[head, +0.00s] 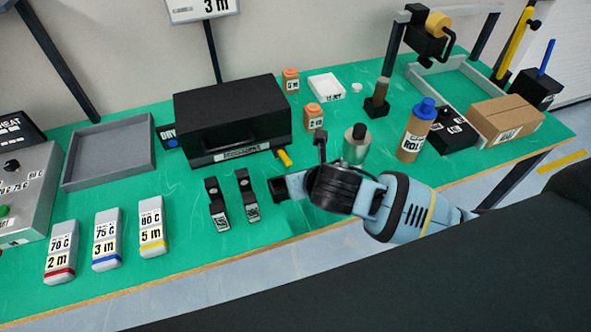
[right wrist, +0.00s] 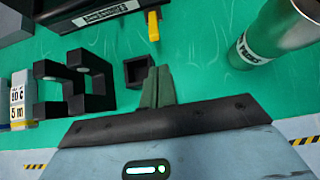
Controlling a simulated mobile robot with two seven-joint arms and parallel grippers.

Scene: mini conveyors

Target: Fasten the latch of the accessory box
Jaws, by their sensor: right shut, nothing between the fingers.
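The accessory box (head: 230,110) is a black lidded box with a front handle and a white label, partly blurred, at the back middle of the green table. Its lid looks closed. A yellow lever (head: 285,158), seemingly the latch, sticks out at its front right corner. It also shows in the right wrist view (right wrist: 153,26), near the box's edge. My right gripper (head: 293,185) is in front of the lever and apart from it. In the right wrist view its fingers (right wrist: 156,88) are together and empty. My left gripper is out of view.
A small black hollow block (right wrist: 138,70) lies close by my right fingertips. Two black clamps (head: 217,205) (head: 247,196) stand left of it. A metal bottle (head: 356,146) stands behind my right wrist. A grey tray (head: 110,152) and several labelled packs (head: 106,240) are at left.

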